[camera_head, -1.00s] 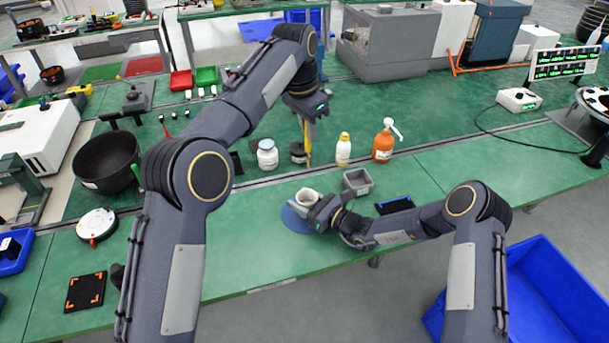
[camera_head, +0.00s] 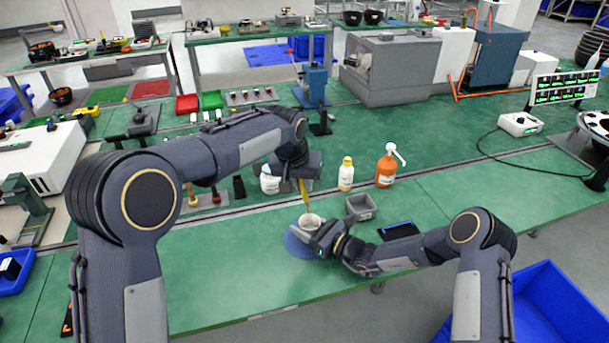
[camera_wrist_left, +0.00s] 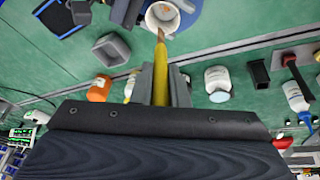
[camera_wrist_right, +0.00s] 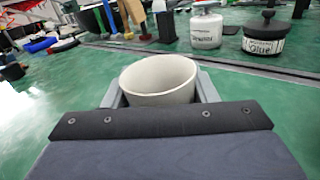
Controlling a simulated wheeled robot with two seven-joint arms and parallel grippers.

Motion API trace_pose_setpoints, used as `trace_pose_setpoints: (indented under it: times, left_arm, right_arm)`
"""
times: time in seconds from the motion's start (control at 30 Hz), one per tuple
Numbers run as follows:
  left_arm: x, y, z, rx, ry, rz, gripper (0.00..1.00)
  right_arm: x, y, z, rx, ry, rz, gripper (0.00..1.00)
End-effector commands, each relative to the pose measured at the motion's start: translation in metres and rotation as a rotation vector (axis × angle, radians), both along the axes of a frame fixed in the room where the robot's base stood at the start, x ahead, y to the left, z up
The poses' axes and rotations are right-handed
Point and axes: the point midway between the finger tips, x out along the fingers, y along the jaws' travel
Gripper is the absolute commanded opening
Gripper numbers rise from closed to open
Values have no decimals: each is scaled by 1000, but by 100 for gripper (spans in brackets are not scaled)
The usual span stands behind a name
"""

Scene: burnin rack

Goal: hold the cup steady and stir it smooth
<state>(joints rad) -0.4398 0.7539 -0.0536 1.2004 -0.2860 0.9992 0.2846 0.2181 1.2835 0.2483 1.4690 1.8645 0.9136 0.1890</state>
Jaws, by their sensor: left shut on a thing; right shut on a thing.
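My right gripper (camera_head: 325,238) is shut on the pale cup (camera_head: 309,221), at the right of the round blue mat (camera_head: 297,246). In the right wrist view the cup (camera_wrist_right: 158,80) is upright between the fingers, its near inside hidden. My left gripper (camera_head: 303,182) is shut on a yellow stirring stick (camera_head: 306,200) that points down at the cup. In the left wrist view the brownish tip of the stick (camera_wrist_left: 161,60) overlaps the near rim of the cup (camera_wrist_left: 151,22), which has something brown inside. I cannot tell whether the tip is inside the cup.
A grey square bin (camera_head: 361,208) and a dark blue-edged tray (camera_head: 398,231) are right of the cup. Behind stand a white jar (camera_head: 269,182), a yellow-capped bottle (camera_head: 346,174) and an orange pump bottle (camera_head: 386,169). The green bench left of the mat is clear.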

Motion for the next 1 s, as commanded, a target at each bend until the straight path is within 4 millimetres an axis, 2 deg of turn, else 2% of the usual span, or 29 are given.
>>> trace_pose_setpoints:
  times: [0.33,1.0]
  left_arm:
    - [-7,6,-27,0,2,0,0]
    - [2,-2,-80,2,3,-1,0]
  right_arm:
    - [0,0,0,0,0,0,30]
    - [0,0,0,0,0,0,30]
